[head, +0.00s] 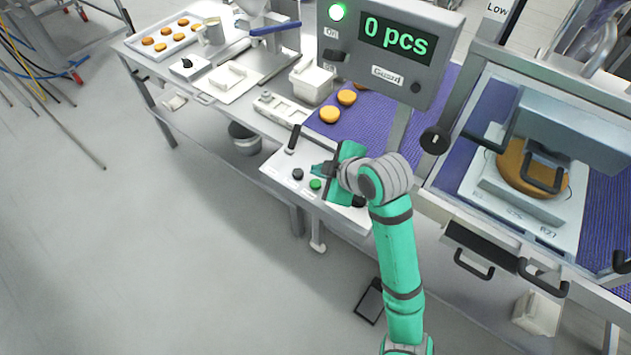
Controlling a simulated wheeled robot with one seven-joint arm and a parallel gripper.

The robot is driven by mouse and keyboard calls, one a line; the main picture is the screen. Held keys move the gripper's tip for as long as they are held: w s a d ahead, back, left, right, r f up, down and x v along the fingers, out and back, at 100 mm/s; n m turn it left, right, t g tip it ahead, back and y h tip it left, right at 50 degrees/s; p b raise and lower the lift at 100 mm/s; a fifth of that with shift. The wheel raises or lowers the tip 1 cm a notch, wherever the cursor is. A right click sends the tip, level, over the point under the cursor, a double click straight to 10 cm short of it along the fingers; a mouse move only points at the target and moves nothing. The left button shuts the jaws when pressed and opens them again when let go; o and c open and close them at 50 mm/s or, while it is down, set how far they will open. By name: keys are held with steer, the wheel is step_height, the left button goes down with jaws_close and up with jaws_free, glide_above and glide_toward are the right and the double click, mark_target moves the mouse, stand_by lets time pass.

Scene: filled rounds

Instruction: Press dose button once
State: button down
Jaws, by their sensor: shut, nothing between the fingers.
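A white control panel (276,166) on the front of the bench carries a black button (297,174), a green button (315,184), an upright black lever (293,138) and a dark knob (358,201) partly behind my arm. No label marking the dose button can be read. My gripper (318,170) is shut and empty. Its fingertips point left over the panel, close to the green and black buttons. I cannot tell whether they touch either one.
Orange-brown rounds (329,115) lie on the purple belt (365,128). A guarded press (560,140) stands at right.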

mark_target(319, 186)
steer(key=shift+f, duration=1.05)
steer(key=shift+f, duration=0.1)
stand_by(1.3)
steer(key=shift+f, duration=0.3)
steer(key=shift+f, duration=0.55)
stand_by(0.8)
steer(key=shift+r, duration=1)
steer(key=shift+r, duration=2.5)
steer(key=shift+a, duration=0.1)
